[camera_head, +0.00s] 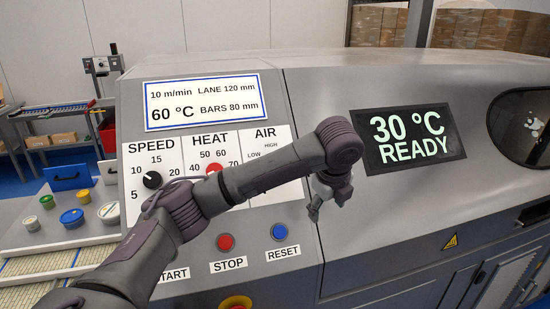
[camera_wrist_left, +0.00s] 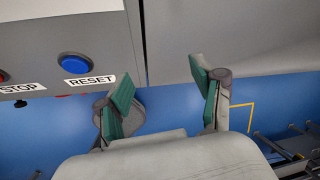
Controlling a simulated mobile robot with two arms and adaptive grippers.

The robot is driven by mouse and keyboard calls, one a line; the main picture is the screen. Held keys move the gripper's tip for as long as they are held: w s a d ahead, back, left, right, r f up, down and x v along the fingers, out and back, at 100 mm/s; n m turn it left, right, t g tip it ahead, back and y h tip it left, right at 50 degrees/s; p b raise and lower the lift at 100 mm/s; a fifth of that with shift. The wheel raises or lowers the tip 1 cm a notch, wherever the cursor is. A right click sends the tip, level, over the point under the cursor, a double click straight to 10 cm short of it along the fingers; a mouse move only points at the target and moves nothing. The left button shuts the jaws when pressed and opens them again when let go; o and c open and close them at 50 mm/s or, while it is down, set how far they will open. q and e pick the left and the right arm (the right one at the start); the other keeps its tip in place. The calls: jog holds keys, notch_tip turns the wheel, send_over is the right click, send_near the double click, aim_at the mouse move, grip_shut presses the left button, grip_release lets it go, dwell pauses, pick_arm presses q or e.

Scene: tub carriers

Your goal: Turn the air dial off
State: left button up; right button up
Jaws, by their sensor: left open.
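The AIR panel (camera_head: 266,143) is on the machine front in the head view, with HIGH and LOW marks showing. My left arm crosses in front of it and hides the air dial, so its setting cannot be told. My left gripper (camera_head: 328,203) is right of and below the AIR panel, in front of the grey machine face. In the left wrist view the left gripper (camera_wrist_left: 162,92) is open and empty, its green-padded fingers apart, right of the RESET label. No dial shows in that view. My right gripper is not in view.
The black speed dial (camera_head: 152,180) and the partly hidden red heat dial (camera_head: 213,169) are left of the AIR panel. Below are the red STOP button (camera_head: 225,242) and blue RESET button (camera_head: 279,232). A display (camera_head: 413,138) reads 30 °C READY. Tubs (camera_head: 72,217) stand at left.

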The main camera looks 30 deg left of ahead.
pick_arm(q)
jog(key=s+a+r+m+y, duration=0.1)
jog(key=s+a+r, duration=0.1)
jog(key=a+r, duration=0.6)
jog(key=s+a+r+m, duration=0.15)
jog(key=a+r, duration=0.25)
jog(key=r, duration=0.8)
jog(key=shift+n, duration=0.25)
jog(key=p+x, duration=0.3)
jog(key=x, duration=0.9)
jog(key=shift+s+a, duration=0.1)
jog(key=shift+s, duration=0.05)
jog(key=shift+w+a+f, duration=0.1)
jog(key=shift+w+f, duration=0.15)
jog(key=shift+f, duration=0.4)
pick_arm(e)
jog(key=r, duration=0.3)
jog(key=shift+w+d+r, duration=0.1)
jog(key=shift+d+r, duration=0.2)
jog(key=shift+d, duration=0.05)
pick_arm(q)
jog(key=shift+c, duration=0.7)
jog(key=c, duration=1)
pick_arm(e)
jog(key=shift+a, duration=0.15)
